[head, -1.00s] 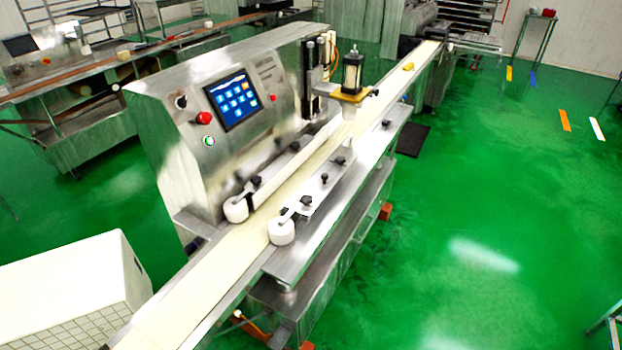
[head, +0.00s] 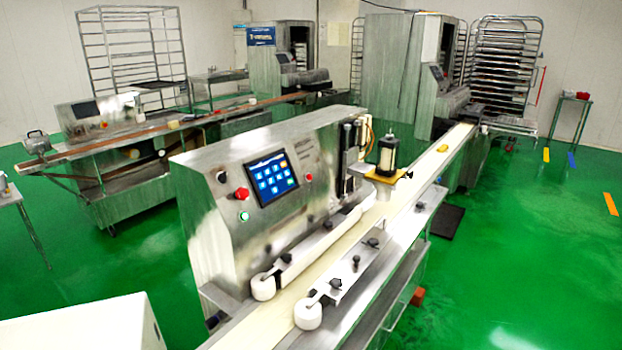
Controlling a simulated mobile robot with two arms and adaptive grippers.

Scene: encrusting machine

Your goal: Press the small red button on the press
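The press (head: 215,235) is a grey metal machine with a sloped front panel, standing in the middle of the head view beside a long pale conveyor belt (head: 262,325). A small red button (head: 308,177) sits on the panel just right of the blue touch screen (head: 272,178). A larger red knob-like button (head: 241,193) is left of the screen, with a lit green button (head: 244,216) below it and a dark knob (head: 222,177) above. Neither of my grippers is in view.
White rollers (head: 308,315) and metal guide rails stand along the belt in front of the panel. A white box (head: 85,322) is at the lower left. Open green floor (head: 510,270) lies to the right. Other machines and racks (head: 505,65) are at the back.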

